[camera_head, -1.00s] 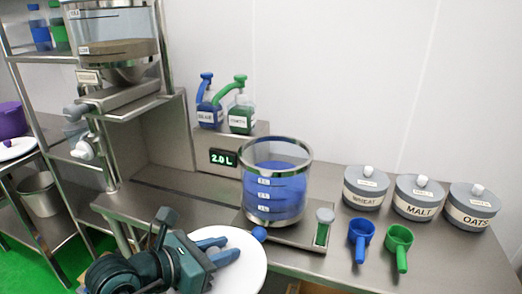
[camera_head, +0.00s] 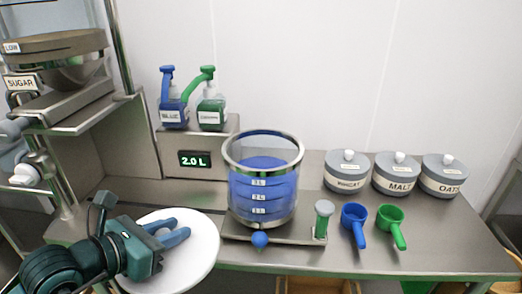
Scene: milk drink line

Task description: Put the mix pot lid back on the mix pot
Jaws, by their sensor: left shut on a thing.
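The mix pot (camera_head: 240,202) is a clear round vessel with a metal rim and blue liquid in it. It stands upright on a metal platform, and its top looks open. The mix pot lid, a white disc (camera_head: 196,265), is at the lower left, in front and to the left of the pot and apart from it in the picture. My left gripper (camera_head: 184,231) is over the lid with its blue fingers shut on it. The grip point is hidden by the fingers. My right gripper is not in view.
A blue ball knob (camera_head: 260,239) and a grey-topped green cylinder (camera_head: 323,218) are at the platform's front. Blue and green scoops (camera_head: 356,224) (camera_head: 391,226) and several grey canisters (camera_head: 347,172) stand right. Pump bottles (camera_head: 172,107) stand behind left. The right front counter is clear.

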